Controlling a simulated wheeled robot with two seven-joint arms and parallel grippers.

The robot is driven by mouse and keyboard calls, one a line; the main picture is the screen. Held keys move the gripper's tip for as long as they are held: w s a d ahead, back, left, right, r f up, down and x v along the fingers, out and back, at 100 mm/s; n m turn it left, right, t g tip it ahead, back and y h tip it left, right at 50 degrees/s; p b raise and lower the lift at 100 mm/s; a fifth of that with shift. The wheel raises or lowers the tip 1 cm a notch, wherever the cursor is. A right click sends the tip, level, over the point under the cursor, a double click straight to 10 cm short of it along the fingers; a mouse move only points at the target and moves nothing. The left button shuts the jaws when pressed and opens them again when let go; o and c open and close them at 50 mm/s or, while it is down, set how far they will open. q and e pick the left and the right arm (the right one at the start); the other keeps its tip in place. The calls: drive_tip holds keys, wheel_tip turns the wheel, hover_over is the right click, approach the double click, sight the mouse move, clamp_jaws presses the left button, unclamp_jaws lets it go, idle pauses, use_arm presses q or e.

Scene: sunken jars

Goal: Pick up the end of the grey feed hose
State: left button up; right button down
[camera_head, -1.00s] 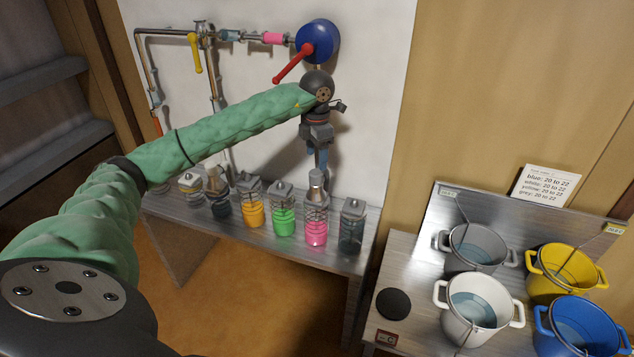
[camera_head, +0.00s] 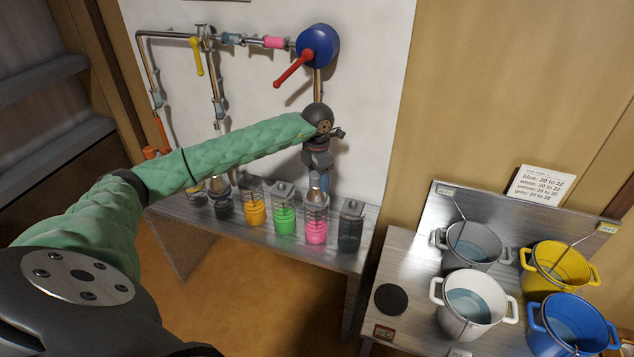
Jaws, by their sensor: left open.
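My left gripper (camera_head: 319,172) reaches in from the left and points down above the jar of pink liquid (camera_head: 316,232). Its jaws are open, close to a grey metal cone (camera_head: 317,191) on top of that jar. A bluish-grey piece shows near the fingertips. I cannot make out for certain the grey feed hose or its end; the gripper and the green-sleeved arm cover part of the pipework there. My right gripper is not in view.
Several jars, including orange (camera_head: 254,214) and green (camera_head: 285,221), line the narrow bench (camera_head: 336,260). A blue valve with a red lever (camera_head: 293,69) is above on the white panel. White (camera_head: 475,330), grey, yellow (camera_head: 541,292) and blue buckets stand on the right-hand bench.

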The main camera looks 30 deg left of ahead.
use_arm(q)
drive_tip(key=shift+f, duration=0.1)
drive_tip(key=c, duration=1.2)
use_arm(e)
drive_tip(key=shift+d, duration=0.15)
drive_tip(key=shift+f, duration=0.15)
